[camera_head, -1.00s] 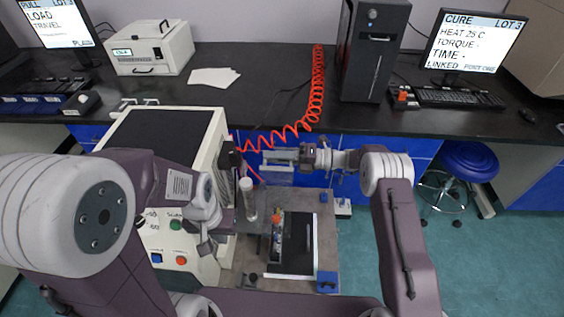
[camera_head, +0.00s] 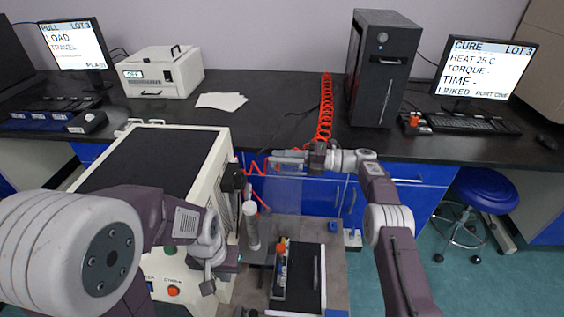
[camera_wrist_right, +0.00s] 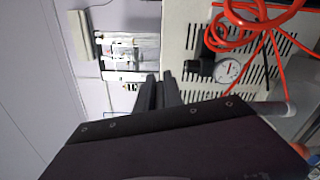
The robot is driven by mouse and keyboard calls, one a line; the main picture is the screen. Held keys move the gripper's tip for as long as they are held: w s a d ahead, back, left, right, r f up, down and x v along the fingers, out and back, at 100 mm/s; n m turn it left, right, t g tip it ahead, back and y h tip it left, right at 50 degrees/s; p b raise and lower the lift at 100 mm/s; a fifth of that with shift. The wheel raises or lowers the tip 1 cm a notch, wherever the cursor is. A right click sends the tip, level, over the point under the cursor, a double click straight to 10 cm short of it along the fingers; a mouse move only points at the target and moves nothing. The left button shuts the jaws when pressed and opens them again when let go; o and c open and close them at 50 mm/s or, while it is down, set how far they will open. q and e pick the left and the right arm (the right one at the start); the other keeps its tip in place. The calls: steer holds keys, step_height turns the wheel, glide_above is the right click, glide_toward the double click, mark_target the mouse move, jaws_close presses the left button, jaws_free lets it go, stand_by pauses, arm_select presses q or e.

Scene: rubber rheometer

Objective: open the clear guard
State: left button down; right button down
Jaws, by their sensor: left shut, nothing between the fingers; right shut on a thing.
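The clear guard (camera_head: 285,192) is a faint see-through panel in the head view, beside the cream rheometer (camera_head: 213,168). Its upper part is by my right gripper (camera_head: 296,158), which is shut on it at the upper edge. In the right wrist view the shut fingers of my right gripper (camera_wrist_right: 159,90) show edge-on; their contact with the guard is hard to make out. My left gripper (camera_head: 207,279) is shut and empty, low in front of the rheometer's buttons. A clear upright cylinder (camera_head: 251,225) stands at the rheometer's side.
A dark tray (camera_head: 306,278) with a small orange-topped item (camera_head: 282,250) lies on the platform below the guard. A coiled red hose (camera_head: 325,110) hangs behind. The black bench (camera_head: 270,120) carries a computer tower (camera_head: 382,70). A blue stool (camera_head: 486,190) stands at right.

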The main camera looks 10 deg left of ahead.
steer(key=shift+f, duration=0.1)
steer(key=c, duration=1.5)
jaws_free()
steer(key=shift+w, duration=0.1)
steer(key=shift+a, duration=0.1)
steer(key=d+b, duration=0.2)
steer(key=d, duration=0.5)
steer(key=shift+d, duration=0.3)
steer(key=shift+f, duration=0.1)
